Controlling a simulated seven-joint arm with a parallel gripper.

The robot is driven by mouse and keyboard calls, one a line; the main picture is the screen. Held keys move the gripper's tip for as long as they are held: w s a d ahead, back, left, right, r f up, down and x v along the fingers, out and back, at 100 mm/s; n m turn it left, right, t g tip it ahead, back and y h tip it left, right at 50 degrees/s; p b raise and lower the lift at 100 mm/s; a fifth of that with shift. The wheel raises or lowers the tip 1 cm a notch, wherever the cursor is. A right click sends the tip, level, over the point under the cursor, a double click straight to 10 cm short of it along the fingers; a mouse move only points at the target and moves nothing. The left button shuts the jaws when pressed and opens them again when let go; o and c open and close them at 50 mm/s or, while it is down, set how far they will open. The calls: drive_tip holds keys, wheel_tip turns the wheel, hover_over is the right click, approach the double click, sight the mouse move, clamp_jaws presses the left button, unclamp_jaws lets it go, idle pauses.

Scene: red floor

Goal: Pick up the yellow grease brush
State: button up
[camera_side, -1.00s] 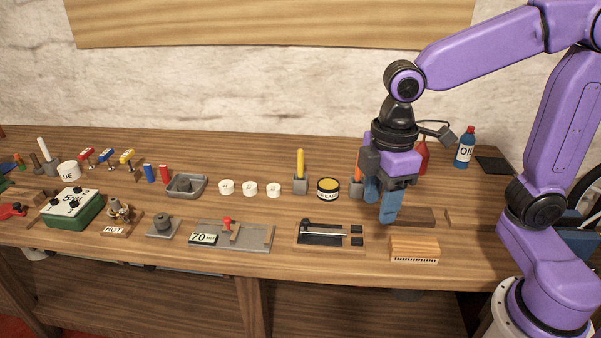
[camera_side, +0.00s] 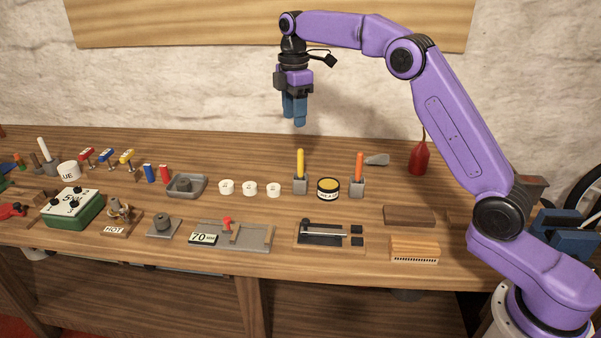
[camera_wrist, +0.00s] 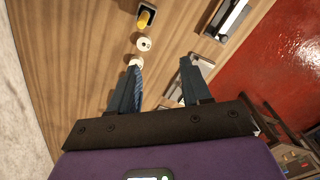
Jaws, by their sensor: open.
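The yellow grease brush (camera_side: 300,163) stands upright in a small grey holder (camera_side: 300,186) on the workbench. In the wrist view the yellow brush (camera_wrist: 146,17) shows near the top edge, its handle pointing toward the camera out of its dark holder. My gripper (camera_side: 294,121) is raised above the bench, pointing down, in the side view slightly left of the brush and well above it. Its two blue fingers (camera_wrist: 163,76) are spread apart and empty in the wrist view.
An orange-handled brush (camera_side: 360,166) stands in a similar holder to the right. A grease tin (camera_side: 328,189) sits between the two holders. Several white cups (camera_side: 250,188) stand to the left. A red oil can (camera_side: 419,159) is at the back right.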

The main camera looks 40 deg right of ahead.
drive_tip(key=w+d, duration=0.2)
drive_tip(key=d, duration=0.1)
approach(301, 176)
drive_tip(key=f, duration=0.7)
drive_tip(key=shift+w+d, duration=0.25)
drive_tip(key=shift+w, duration=0.1)
clamp_jaws()
